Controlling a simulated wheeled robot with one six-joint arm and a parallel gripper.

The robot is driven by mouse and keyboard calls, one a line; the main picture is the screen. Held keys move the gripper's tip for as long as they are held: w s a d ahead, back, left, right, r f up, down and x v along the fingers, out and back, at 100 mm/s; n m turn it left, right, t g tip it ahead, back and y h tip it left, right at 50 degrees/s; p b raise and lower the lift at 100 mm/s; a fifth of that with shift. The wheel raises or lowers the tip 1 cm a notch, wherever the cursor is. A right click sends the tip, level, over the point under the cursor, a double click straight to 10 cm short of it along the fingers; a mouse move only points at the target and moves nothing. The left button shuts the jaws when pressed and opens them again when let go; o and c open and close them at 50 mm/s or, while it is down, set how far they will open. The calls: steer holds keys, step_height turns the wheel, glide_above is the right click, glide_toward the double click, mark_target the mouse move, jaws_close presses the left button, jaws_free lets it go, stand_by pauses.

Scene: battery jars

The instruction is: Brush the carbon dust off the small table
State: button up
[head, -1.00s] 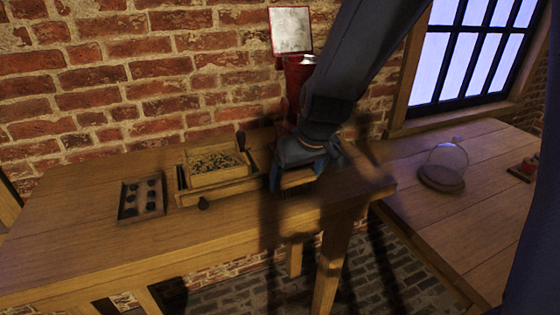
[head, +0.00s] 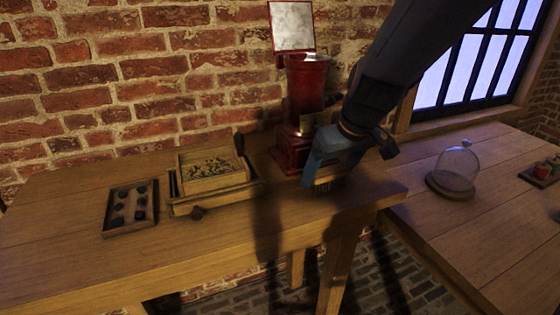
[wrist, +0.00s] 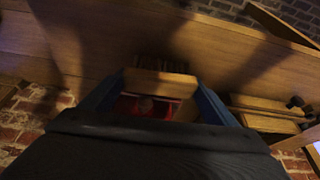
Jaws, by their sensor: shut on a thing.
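My gripper (head: 330,155) is shut on a brush and holds it bristles down, low over the right end of the wooden table (head: 150,248). In the wrist view, the brush's wooden block (wrist: 160,84) sits between the two blue fingers. Carbon dust cannot be told apart from the dark shadows on the tabletop.
A red machine (head: 303,85) stands behind my gripper. A wooden box of grains (head: 208,183) and a tray of dark lumps (head: 145,222) lie to the left. A glass dome (head: 458,165) stands on another table (head: 480,220) at right. The table's front strip is clear.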

step_height(320, 180, up, 2)
steer(key=shift+s+p, duration=0.15)
steer(key=shift+p, duration=0.15)
steer(key=shift+r+p, duration=0.65)
steer(key=shift+r, duration=0.05)
steer(key=shift+r+p, duration=1.45)
steer(key=shift+r, duration=0.35)
